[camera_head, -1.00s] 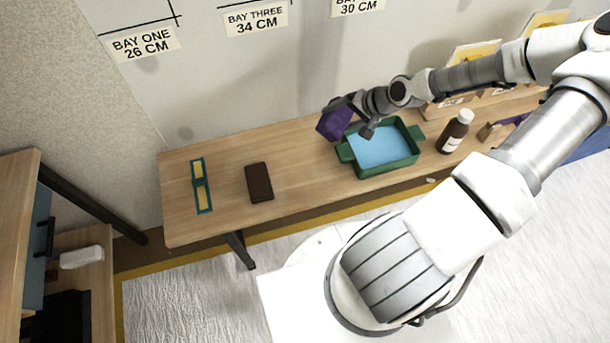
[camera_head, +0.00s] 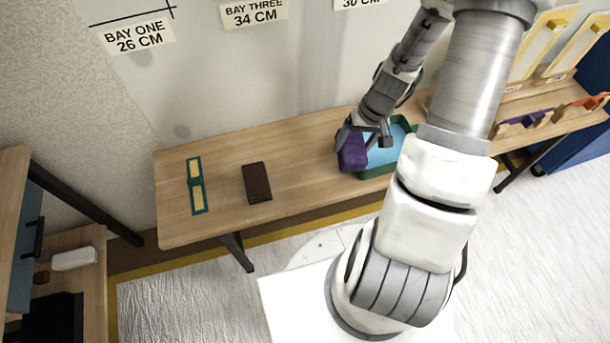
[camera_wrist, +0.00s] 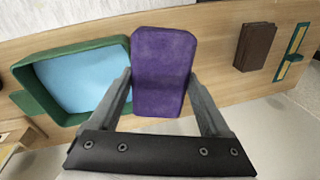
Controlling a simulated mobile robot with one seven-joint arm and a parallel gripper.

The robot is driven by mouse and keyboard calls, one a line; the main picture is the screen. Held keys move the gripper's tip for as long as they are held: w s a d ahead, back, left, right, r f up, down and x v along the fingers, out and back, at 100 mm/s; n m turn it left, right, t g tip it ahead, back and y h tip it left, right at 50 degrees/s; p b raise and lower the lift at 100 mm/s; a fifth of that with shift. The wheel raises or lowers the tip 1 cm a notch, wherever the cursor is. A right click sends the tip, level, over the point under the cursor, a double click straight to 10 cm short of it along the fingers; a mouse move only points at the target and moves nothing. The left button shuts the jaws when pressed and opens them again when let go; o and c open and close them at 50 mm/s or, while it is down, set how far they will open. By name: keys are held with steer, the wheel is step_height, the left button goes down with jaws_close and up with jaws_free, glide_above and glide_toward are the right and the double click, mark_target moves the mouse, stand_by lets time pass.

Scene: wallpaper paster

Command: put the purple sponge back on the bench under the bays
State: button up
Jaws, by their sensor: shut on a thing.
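The purple sponge (camera_head: 352,152) is between the fingers of my gripper (camera_head: 364,141), which is shut on it. In the wrist view the sponge (camera_wrist: 163,72) stands out long and flat between both fingers of my gripper (camera_wrist: 163,100). The bench (camera_head: 222,156) is a long light-wood top below the wall signs. The sponge is over the bench, at the left side of the green tray (camera_wrist: 40,64). I cannot tell whether it touches the bench top or hangs just above it. My arm hides part of the bench and tray in the head view.
The green tray holds blue liquid (camera_head: 380,155). A dark brown block (camera_head: 257,182) and a teal-and-yellow tool (camera_head: 197,185) lie further left on the bench. Bare wood lies between the block and the sponge. Purple and orange holders (camera_head: 535,118) stand at the right.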

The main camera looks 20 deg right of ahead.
mark_target(350, 158)
steer(key=shift+s+a+f+n+g+h+b, duration=0.15)
steer(key=shift+s+a+n+h+b, duration=0.15)
steer(key=shift+s, duration=0.2)
steer(key=shift+s+a+f+n+g+h+b, duration=0.1)
steer(key=shift+s+a+n+g+h+b, duration=0.1)
steer(key=shift+s+n, duration=0.25)
steer(key=shift+s+a+r+n+h+b, duration=0.15)
steer(key=shift+s+a+n+h+b, duration=0.35)
steer(key=shift+s+a, duration=0.25)
steer(key=shift+d, duration=0.1)
steer(key=w+a+f, duration=0.2)
steer(key=a, duration=0.1)
steer(key=w+a+f, duration=0.2)
steer(key=a, duration=0.1)
steer(key=w+a+f+b, duration=0.1)
steer(key=w+a+f, duration=0.1)
steer(key=a+f, duration=0.1)
steer(key=shift+w, duration=0.25)
steer(key=f, duration=0.1)
steer(key=f+b, duration=0.1)
steer(key=shift+w+a+f, duration=0.2)
steer(key=shift+f, duration=0.1)
steer(key=shift+f+b, duration=0.35)
steer(key=shift+f, duration=0.2)
